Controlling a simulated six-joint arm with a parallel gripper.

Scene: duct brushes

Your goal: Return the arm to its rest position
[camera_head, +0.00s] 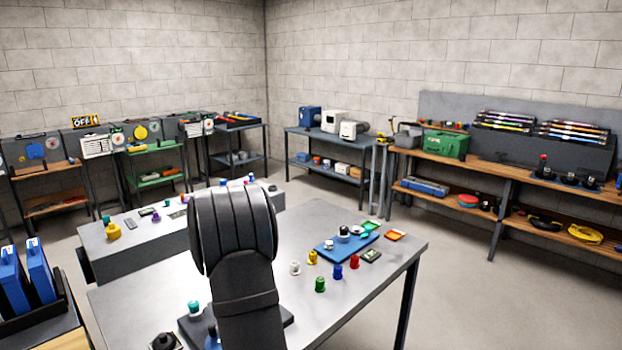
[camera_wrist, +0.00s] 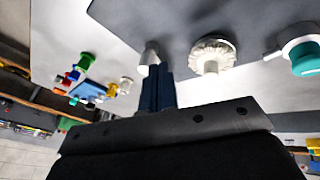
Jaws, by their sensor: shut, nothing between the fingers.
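My arm stands dark and upright in the middle of the head view and covers part of the near table (camera_head: 140,290). My gripper is hidden behind it there. In the wrist view my gripper (camera_wrist: 157,72) shows as two dark blue fingers pressed together, with nothing between them. A pale cone-shaped piece (camera_wrist: 150,52) shows right at the fingertips; whether they touch cannot be told. A white ribbed round piece (camera_wrist: 212,54) sits beside it on a dark grey plate (camera_wrist: 180,20).
A teal-capped piece (camera_wrist: 305,60) is near the plate. A blue tray (camera_head: 335,246) and several small coloured pieces, one a green one (camera_head: 320,285), occupy the table's right side. Blue bins (camera_head: 40,272) stand at left. A second table (camera_head: 115,252) stands behind. Shelves line the walls; the right floor is clear.

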